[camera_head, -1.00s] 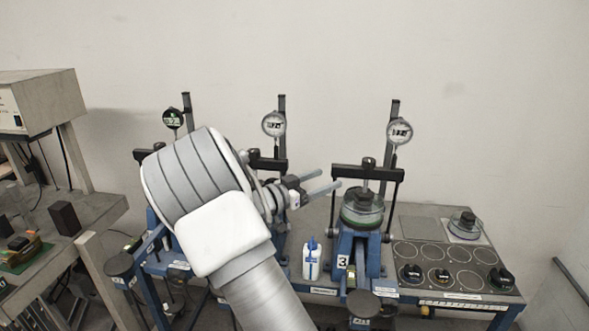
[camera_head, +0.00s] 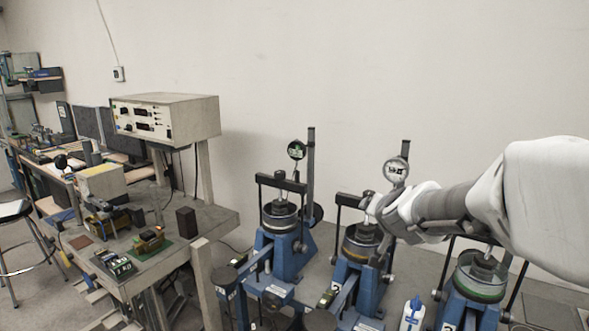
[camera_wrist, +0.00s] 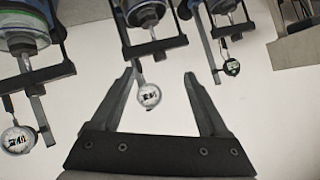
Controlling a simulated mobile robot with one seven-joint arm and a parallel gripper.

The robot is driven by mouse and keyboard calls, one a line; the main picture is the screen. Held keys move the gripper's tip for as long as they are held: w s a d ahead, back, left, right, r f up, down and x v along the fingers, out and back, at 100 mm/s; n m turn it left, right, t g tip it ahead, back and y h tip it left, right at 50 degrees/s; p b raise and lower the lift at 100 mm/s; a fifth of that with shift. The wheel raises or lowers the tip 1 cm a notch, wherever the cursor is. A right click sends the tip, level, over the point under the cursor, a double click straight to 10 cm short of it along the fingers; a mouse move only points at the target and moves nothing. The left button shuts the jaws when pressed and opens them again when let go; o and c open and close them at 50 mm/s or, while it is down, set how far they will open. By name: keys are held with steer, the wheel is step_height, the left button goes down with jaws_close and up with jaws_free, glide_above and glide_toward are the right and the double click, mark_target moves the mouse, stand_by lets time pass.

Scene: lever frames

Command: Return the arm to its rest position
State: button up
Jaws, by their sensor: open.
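My gripper (camera_wrist: 160,73) is open and empty, with its two dark fingers apart in the wrist view. In the head view my arm reaches in from the right, and its wrist end is in front of the middle blue press (camera_head: 357,262). That arm partly hides this press and the right press (camera_head: 462,307). The fingers are hard to make out in the head view. In the wrist view a round dial gauge (camera_wrist: 148,95) shows between the fingers, with the scene upside down. I cannot tell whether the gripper touches the press.
The left press (camera_head: 287,250) stands with a green-faced gauge (camera_head: 297,150). A white bottle (camera_head: 412,314) stands low between the middle and right presses. A bench (camera_head: 215,222) at left carries a beige instrument box (camera_head: 185,117) and circuit boards. The wall above the presses is bare.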

steer(key=s+a+n+g+y, duration=0.1)
steer(key=s+a+n+y, duration=0.15)
steer(key=s, duration=0.45)
steer(key=s+a+n+g+y, duration=0.15)
steer(key=s+a, duration=0.25)
steer(key=s, duration=0.4)
steer(key=s+d+f+n+g+h, duration=0.1)
steer(key=s+f+g, duration=0.1)
steer(key=s, duration=0.5)
steer(key=s+d+f+n+g+h, duration=0.1)
steer(key=s+f+g, duration=0.1)
steer(key=s, duration=0.5)
steer(key=shift+s+d+f+h, duration=0.35)
steer(key=shift+f+h, duration=0.05)
